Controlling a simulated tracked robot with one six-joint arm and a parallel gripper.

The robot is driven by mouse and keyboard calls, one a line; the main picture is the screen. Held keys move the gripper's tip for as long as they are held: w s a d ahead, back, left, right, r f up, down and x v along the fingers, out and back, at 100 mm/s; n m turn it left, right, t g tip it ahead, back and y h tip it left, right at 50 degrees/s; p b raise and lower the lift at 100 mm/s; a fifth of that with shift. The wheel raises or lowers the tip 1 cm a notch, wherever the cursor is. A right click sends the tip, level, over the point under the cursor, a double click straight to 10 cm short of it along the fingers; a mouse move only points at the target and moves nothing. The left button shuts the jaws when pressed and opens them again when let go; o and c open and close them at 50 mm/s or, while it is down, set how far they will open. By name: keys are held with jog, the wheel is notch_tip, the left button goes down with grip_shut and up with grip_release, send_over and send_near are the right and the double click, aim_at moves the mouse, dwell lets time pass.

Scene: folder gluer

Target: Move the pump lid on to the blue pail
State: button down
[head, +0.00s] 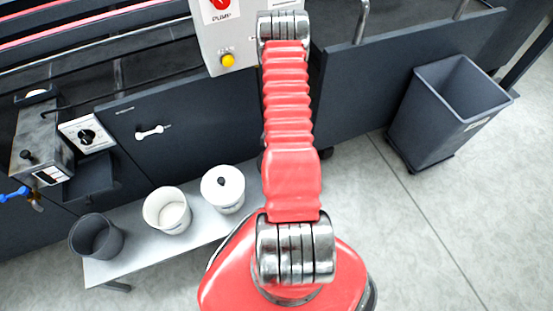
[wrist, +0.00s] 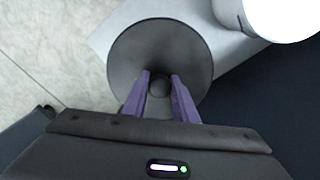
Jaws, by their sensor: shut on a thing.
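In the wrist view my gripper (wrist: 160,77) has two purple fingers shut on the small knob of a round dark grey lid (wrist: 140,45), which I take as the pump lid. The lid is over a pale bench end; I cannot tell whether it touches it. In the head view my arm hides the gripper and this lid. No clearly blue pail shows. A dark grey pail (head: 97,238), open at the top, stands at the left end of the bench.
The machine's dark panel (head: 190,125) is behind. A grey bin (head: 440,115) stands on the floor at right.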

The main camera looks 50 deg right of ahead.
jog(key=c, duration=1.3)
grip_release()
jog(key=shift+c, duration=0.2)
jog(key=shift+r, duration=0.1)
notch_tip(320, 180, up, 14)
jog(key=shift+f, duration=0.2)
dwell(0.4)
